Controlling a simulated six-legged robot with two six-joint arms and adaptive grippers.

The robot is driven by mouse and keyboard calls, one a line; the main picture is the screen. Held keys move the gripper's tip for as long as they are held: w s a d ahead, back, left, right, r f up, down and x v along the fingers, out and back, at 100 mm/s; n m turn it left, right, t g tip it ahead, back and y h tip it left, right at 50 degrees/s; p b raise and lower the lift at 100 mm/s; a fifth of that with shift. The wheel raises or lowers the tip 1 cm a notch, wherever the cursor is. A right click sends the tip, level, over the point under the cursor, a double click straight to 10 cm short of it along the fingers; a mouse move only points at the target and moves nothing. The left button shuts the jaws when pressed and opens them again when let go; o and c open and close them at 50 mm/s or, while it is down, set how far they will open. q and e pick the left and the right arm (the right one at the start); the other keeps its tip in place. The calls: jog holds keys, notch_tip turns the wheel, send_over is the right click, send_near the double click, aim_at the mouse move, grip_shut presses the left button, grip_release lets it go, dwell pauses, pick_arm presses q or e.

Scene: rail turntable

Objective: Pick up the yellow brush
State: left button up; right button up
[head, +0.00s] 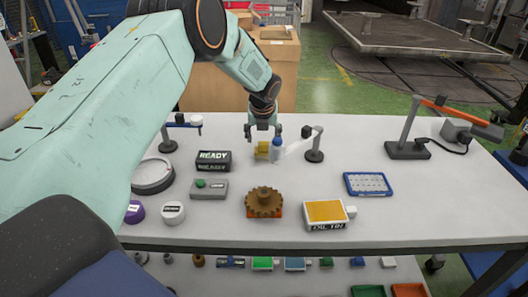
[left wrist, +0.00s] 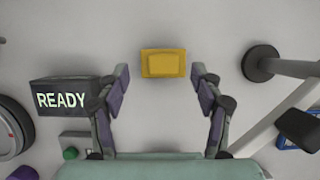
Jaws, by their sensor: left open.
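A small yellow block-like thing, which I take for the yellow brush (head: 262,151), lies on the grey-white table; bristles cannot be made out. It also shows in the left wrist view (left wrist: 163,63), top centre, lying flat. My left gripper (head: 263,135) is above the table at the brush, fingers pointing down. In the left wrist view the left gripper (left wrist: 163,78) is open and empty, its fingertips on either side of the brush and apart from it. In the head view a finger partly covers the brush's right side. My right gripper is not in view.
A black READY box (head: 213,160) stands left of the brush, a dark post stand (head: 314,153) to its right. A brown gear (head: 264,202), a yellow-topped box (head: 325,213) and a blue-framed tray (head: 368,184) lie nearer. The table's right front is clear.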

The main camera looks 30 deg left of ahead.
aim_at(265, 144)
pick_arm(q)
jog(key=f, duration=0.1)
jog(key=w+f, duration=0.1)
jog(key=shift+d+f, duration=0.1)
jog(key=shift+f, duration=0.45)
jog(key=shift+a, duration=0.2)
jog(key=shift+c, duration=0.5)
jog(key=shift+s+d, duration=0.1)
jog(key=c, duration=1.2)
jog(key=shift+o, duration=0.2)
notch_tip(265, 144, up, 10)
